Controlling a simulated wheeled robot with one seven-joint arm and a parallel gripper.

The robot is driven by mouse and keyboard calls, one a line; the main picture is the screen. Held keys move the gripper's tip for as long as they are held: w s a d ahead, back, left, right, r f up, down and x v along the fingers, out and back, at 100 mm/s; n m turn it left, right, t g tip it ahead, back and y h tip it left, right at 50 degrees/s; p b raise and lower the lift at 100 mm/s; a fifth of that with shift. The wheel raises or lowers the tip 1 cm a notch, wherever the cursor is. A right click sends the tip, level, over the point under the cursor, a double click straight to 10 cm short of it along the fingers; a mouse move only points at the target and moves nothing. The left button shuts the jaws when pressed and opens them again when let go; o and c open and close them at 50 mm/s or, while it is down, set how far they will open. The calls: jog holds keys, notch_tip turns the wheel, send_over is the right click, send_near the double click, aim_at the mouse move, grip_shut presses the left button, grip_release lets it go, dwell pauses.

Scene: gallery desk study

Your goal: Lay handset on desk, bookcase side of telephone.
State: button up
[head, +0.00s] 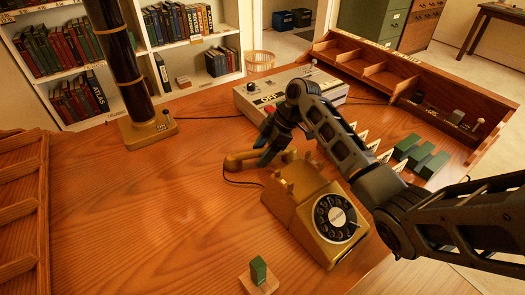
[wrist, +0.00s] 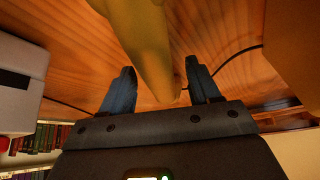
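The telephone (head: 296,218) is mustard yellow with a black rotary dial and stands right of the desk's middle. Its cradle prongs are bare. The yellow handset (head: 240,161) is off the cradle, just behind and left of the telephone, on the bookcase side. Whether it touches the desk (head: 120,215) is unclear. My gripper (head: 266,152) is at the handset, pointing down. In the wrist view the handset (wrist: 150,50) lies between the two fingers of my gripper (wrist: 160,82). Firm contact is unclear.
A grey machine (head: 290,90) stands behind the gripper. A dark column lamp (head: 150,128) is at the back left. A green block on a wooden base (head: 258,270) is at the front. Several green blocks (head: 421,158) lie right. The left-middle desk is clear. A thin cord runs by the handset.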

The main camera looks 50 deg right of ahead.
jog(key=shift+r, duration=0.15)
jog(key=b+v, duration=0.1)
jog(key=v, duration=1.1)
